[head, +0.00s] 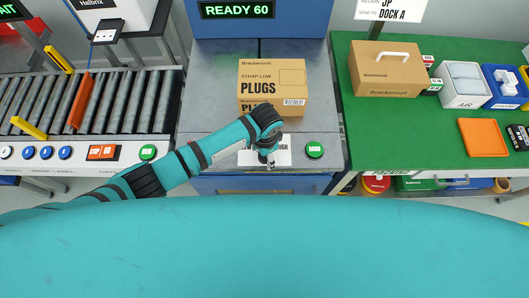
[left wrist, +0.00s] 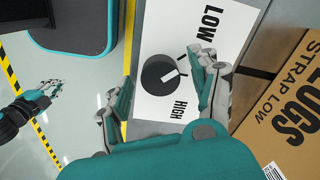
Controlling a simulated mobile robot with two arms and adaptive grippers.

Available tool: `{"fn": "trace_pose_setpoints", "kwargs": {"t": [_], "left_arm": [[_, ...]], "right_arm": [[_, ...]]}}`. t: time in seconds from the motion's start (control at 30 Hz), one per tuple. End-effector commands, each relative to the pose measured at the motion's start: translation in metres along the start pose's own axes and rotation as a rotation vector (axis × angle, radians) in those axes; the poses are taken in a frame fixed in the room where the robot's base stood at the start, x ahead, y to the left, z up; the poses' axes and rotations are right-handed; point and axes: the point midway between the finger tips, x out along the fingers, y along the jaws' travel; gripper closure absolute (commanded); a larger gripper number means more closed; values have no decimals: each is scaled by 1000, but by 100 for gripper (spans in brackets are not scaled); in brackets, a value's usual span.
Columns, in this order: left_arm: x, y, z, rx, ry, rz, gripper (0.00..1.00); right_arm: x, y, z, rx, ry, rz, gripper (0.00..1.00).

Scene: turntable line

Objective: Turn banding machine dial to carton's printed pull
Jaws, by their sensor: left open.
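The carton (head: 272,80) stands on the banding machine's grey top (head: 212,95) and reads "STRAP LOW" and "PLUGS"; it also shows in the left wrist view (left wrist: 288,95). The black round dial (left wrist: 154,76) sits on a white plate (left wrist: 160,25) marked LOW and HIGH. Its white pointer faces right in the left wrist view, between the two words. In the head view my left gripper hides the dial. My left gripper (head: 267,157) is open, its fingers (left wrist: 163,84) on either side of the dial, with no clear contact. Another gripper, apparently my right (left wrist: 45,98), hangs far from the dial.
A green BAND button (head: 314,150) is right of the dial plate. The machine's display (head: 237,9) reads "READY 60". A roller conveyor (head: 110,95) lies left. A green table (head: 400,130) with a handled carton (head: 388,70), bins and an orange tray (head: 482,137) is right.

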Motion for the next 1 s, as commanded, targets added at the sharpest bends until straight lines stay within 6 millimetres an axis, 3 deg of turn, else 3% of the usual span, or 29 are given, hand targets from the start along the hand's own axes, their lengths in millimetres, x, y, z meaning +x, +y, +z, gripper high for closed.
{"fn": "trace_pose_setpoints", "kwargs": {"t": [0.23,0.7,1.0], "left_arm": [[-16,0,0,2,2,-1,37],[-106,0,-1,1,3,-1,37],[-120,0,0,0,0,0,37]], "right_arm": [[0,1,0,-1,0,1,100],[0,1,0,-1,0,1,100],[0,1,0,0,0,1,100]]}}
